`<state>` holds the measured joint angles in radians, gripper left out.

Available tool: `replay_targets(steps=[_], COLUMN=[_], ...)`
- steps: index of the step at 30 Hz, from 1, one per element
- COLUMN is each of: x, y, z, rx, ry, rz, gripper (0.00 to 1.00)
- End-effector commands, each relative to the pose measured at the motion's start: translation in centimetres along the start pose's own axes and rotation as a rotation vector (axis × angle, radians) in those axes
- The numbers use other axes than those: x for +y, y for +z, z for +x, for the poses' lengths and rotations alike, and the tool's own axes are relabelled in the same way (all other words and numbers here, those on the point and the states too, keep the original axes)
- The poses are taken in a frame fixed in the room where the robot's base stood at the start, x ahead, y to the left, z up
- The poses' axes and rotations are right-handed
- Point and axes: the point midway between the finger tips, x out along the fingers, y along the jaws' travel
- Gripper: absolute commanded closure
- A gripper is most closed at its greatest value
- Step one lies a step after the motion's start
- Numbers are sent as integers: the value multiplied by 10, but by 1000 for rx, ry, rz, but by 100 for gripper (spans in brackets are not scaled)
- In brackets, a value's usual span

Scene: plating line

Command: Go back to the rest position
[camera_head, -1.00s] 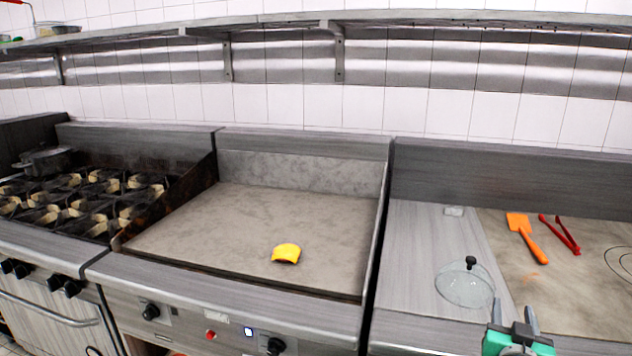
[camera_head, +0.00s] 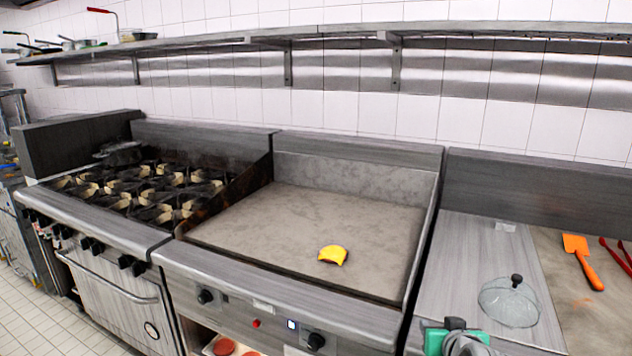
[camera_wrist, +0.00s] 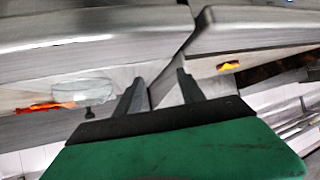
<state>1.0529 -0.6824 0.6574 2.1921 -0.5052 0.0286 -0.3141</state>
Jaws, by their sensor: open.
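My gripper (camera_wrist: 160,92) is open in the wrist view, with its two dark fingers apart and nothing between them. In the head view only the green and dark wrist part of my arm shows at the bottom edge, in front of the steel counter; the fingers are not clear there. A yellow item (camera_head: 333,255), like a slice of cheese over something, lies on the flat griddle (camera_head: 300,215). It also shows in the wrist view (camera_wrist: 228,65), to the right of the fingers and apart from them.
A glass lid (camera_head: 509,302) lies on the steel counter at right. An orange spatula (camera_head: 582,262) and red tongs (camera_head: 617,256) lie beyond it. A burner stove (camera_head: 140,190) stands left of the griddle. A wall shelf (camera_head: 340,35) runs above. Floor (camera_head: 85,325) shows lower left.

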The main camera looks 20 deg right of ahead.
Motion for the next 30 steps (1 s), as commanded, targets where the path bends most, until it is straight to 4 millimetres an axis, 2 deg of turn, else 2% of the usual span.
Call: replay_targets(steps=[1,3,6,9,12,16,30], x=[-41,-92,-152,-198,-224,-236,-236], y=[-1,11,33,56,76,90,90], z=[-3,-13,-41,-80,-118,-148,-148], rx=[-69,-185,-350,-503,-625,-710,-710], ry=[-69,-144,-223,-271,-290,-290,-290], rz=[-42,-94,-174,-256,-325,-373,-373], gripper=[54,54,54,54,54,54,54])
